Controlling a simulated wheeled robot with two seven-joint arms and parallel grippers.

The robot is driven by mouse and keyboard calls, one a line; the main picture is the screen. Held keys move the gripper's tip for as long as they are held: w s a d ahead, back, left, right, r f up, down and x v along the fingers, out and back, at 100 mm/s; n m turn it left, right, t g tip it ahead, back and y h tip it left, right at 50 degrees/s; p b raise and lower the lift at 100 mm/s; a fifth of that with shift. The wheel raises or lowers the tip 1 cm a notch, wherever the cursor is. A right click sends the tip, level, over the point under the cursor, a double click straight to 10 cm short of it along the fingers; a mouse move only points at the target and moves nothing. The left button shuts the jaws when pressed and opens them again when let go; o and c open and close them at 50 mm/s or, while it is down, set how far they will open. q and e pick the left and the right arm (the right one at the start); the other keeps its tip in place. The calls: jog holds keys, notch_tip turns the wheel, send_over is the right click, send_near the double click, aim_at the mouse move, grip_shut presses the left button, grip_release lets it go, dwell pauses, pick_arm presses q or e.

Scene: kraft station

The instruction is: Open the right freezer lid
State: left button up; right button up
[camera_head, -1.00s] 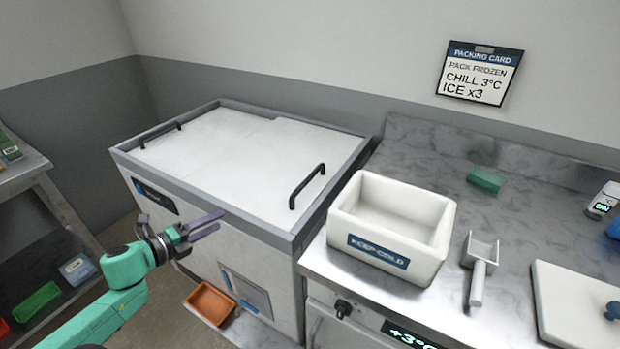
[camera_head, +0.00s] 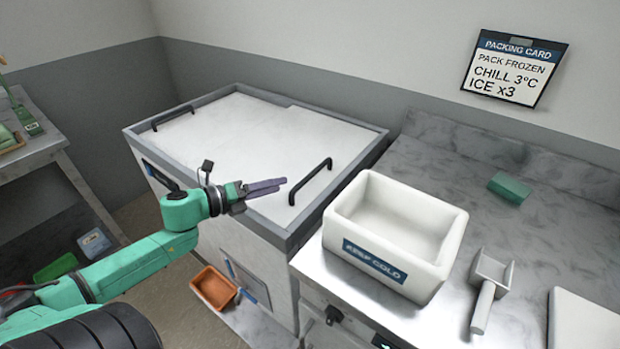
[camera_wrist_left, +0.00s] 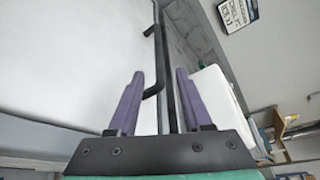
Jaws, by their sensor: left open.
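The chest freezer has white sliding-style lids in a grey frame (camera_head: 372,158). The right lid (camera_head: 290,150) is closed and carries a black bar handle (camera_head: 311,181) near its right edge. The left part has another black handle (camera_head: 172,117). My left gripper (camera_head: 284,184) is above the front right of the lid, just left of the right handle, pointing at it. In the left wrist view its two purple fingers (camera_wrist_left: 157,100) are apart, with the black handle (camera_wrist_left: 157,60) showing ahead between them. I cannot tell whether they touch it. My right gripper is not in view.
A white KEEP COLD box (camera_head: 440,262) stands on the steel counter right of the freezer, close to the handle. A metal scoop (camera_head: 484,308) and a green block (camera_head: 510,187) lie on the counter. An orange bin (camera_head: 213,288) sits low in front of the freezer.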

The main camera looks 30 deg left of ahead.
aim_at(308, 176)
pick_arm(q)
jog(key=x, duration=0.4)
jog(key=shift+a+b, duration=0.15)
jog(key=shift+b, duration=0.2)
jog(key=x, duration=0.6)
jog(key=shift+w+d+f, duration=0.25)
jog(key=shift+w, duration=0.15)
grip_shut()
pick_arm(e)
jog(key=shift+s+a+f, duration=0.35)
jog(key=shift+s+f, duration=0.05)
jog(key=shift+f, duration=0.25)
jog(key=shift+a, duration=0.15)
